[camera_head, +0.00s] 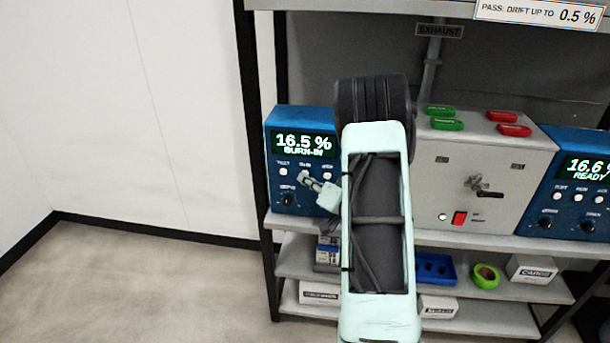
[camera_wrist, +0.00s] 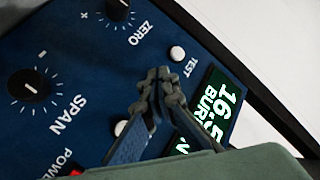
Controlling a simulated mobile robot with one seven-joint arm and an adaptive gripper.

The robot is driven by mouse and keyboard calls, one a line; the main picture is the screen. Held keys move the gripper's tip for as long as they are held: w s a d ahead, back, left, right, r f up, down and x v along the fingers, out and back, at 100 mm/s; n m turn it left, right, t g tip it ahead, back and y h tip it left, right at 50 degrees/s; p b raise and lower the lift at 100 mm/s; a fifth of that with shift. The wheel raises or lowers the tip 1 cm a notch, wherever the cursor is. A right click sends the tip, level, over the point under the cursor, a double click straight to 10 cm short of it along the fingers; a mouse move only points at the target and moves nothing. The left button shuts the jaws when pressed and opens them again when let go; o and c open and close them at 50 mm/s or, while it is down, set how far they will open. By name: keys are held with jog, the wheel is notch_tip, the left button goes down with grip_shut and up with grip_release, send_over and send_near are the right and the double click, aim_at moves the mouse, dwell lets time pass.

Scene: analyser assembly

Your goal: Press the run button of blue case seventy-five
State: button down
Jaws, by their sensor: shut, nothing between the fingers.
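The left blue case (camera_head: 276,140) stands on the shelf, its display reading 16.5 % BURN-IN; the case also fills the wrist view (camera_wrist: 100,70). A white test button (camera_head: 283,171) sits at its left, also clear in the wrist view (camera_wrist: 177,53). My gripper (camera_head: 305,180) is shut and empty in front of the button row. In the wrist view its fingertips (camera_wrist: 160,80) cover the middle of that row, hiding the run button. Contact cannot be told. Another blue case (camera_head: 567,190) at right reads 16.6 % READY. I can read no seventy-five on either case.
A grey box (camera_head: 470,160) with a lever, a red switch and green and red tags on top stands between the cases. My arm hides part of it. Lower shelves hold small boxes, a blue tray (camera_head: 450,270) and green tape (camera_head: 486,276). Floor at left is clear.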

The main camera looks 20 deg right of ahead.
jog(key=shift+s+a, duration=0.4)
jog(key=shift+s, duration=0.15)
jog(key=s+a, duration=0.2)
jog(key=s, duration=0.2)
jog(key=shift+s+a, duration=0.1)
jog(key=shift+a, duration=0.3)
dwell(0.6)
